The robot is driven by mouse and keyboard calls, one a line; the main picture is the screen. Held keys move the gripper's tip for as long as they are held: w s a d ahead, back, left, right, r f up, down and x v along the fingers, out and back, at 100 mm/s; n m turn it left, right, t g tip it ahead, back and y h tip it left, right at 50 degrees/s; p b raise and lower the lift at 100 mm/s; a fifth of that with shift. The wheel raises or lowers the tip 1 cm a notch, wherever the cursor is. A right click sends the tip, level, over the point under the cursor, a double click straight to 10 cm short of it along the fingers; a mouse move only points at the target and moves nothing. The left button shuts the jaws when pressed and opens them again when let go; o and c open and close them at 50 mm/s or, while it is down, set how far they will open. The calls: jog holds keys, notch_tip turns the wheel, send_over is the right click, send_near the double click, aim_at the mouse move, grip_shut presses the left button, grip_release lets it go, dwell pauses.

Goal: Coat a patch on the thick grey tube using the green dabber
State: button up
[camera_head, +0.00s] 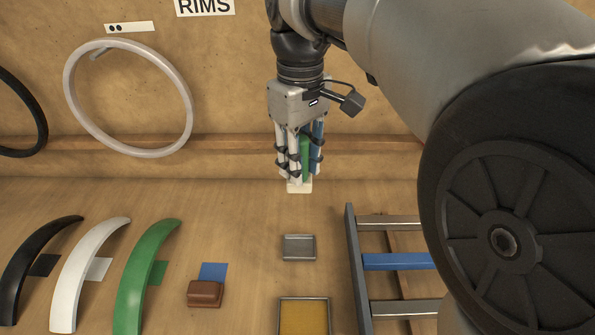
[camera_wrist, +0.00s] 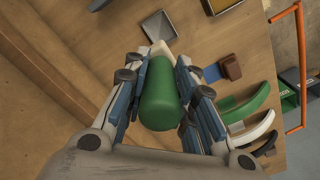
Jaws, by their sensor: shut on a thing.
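My gripper (camera_head: 300,170) is shut on the green dabber (camera_head: 305,155), which hangs upright between the fingers. The dabber's pale, blocky tip (camera_head: 299,186) points down below the fingertips. In the wrist view the thick green handle (camera_wrist: 160,106) lies between both finger pairs, with the pale tip beyond it. The tip is above the bench in the head view, clear of the small grey tray (camera_head: 299,248). At the right lies a rack-like frame with grey bars (camera_head: 390,222) and a blue bar (camera_head: 398,261). I cannot tell which grey part is the thick grey tube.
A yellow-filled, metal-rimmed tray (camera_head: 304,318) sits at the front. A brown block (camera_head: 205,293) stands by a blue patch (camera_head: 214,271). Green (camera_head: 140,275), white (camera_head: 85,270) and black (camera_head: 35,265) curved fenders are at left. A pale rim (camera_head: 185,105) hangs on the back board.

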dwell(0.4)
jog(key=s+f+g+b, duration=0.1)
jog(key=s+f, duration=0.4)
jog(key=f, duration=0.1)
jog(key=s+f+g+b, duration=0.1)
jog(key=s+f+b, duration=0.1)
jog(key=s+f, duration=0.3)
jog(key=s+f+g+b, duration=0.1)
jog(key=s+f+g, duration=0.1)
jog(key=s+f, duration=0.3)
jog(key=shift+s+d+f+b, duration=0.1)
jog(key=shift+d+f+b, duration=0.1)
jog(key=shift+f, duration=0.25)
jog(key=shift+d+f+b, duration=0.1)
jog(key=shift+f+b, duration=0.05)
jog(key=shift+f, duration=0.3)
jog(key=shift+s+f, duration=0.1)
jog(key=shift+f, duration=0.5)
dwell(1.3)
notch_tip(320, 180, up, 7)
jog(key=p, duration=0.6)
dwell(0.8)
